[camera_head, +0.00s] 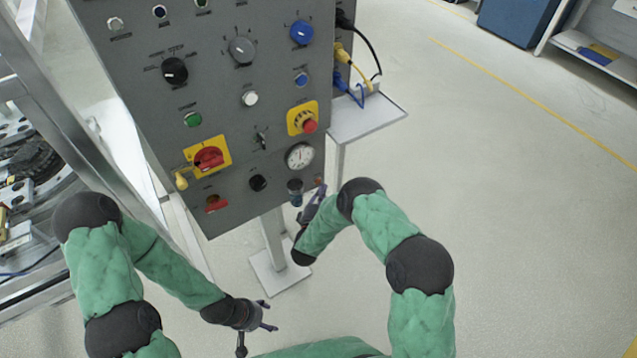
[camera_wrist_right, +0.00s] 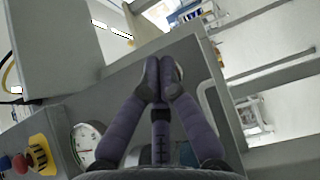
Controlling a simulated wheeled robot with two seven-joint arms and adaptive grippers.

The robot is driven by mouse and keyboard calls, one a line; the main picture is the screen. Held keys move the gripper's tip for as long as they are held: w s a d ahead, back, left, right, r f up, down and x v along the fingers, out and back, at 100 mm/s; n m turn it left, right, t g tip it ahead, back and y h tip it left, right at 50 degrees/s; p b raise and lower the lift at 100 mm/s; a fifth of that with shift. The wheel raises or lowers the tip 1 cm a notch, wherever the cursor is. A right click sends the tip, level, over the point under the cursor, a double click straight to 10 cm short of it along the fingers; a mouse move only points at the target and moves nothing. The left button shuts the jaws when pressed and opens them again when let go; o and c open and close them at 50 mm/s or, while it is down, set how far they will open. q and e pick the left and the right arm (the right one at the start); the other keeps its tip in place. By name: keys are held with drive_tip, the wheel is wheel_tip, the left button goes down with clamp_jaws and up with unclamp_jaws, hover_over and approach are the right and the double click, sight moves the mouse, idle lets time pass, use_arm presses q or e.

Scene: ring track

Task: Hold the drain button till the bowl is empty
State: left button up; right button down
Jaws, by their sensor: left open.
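A small dark bowl (camera_head: 295,192) hangs at the lower right of the grey control panel (camera_head: 225,100), under a round white gauge (camera_head: 299,156). I cannot make out its drain button or any liquid level. My right gripper (camera_head: 318,192) is just right of the bowl at the panel's lower corner. In the right wrist view its fingers (camera_wrist_right: 164,75) are together at the tips, with nothing clearly held between them. The gauge also shows in that view (camera_wrist_right: 86,140). My left gripper (camera_head: 258,335) is open and empty, low in front of the panel and away from it.
The panel has several knobs, a red emergency button (camera_head: 309,125) and a red rotary switch (camera_head: 209,158). A small shelf (camera_head: 368,115) with blue and yellow cables stands to its right. A metal frame (camera_head: 60,130) is at the left. The floor at right is clear.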

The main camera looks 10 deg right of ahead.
drive_tip(key=shift+w+a, duration=0.1)
drive_tip(key=shift+w, duration=0.15)
drive_tip(key=shift+w+a, duration=0.15)
drive_tip(key=shift+w, duration=0.2)
idle(3.3)
drive_tip(key=shift+s+d, duration=0.3)
drive_tip(key=shift+s, duration=0.45)
drive_tip(key=s, duration=0.1)
drive_tip(key=s+d+p, duration=0.1)
drive_tip(key=s, duration=0.2)
drive_tip(key=shift+s+d+p, duration=0.35)
idle(0.6)
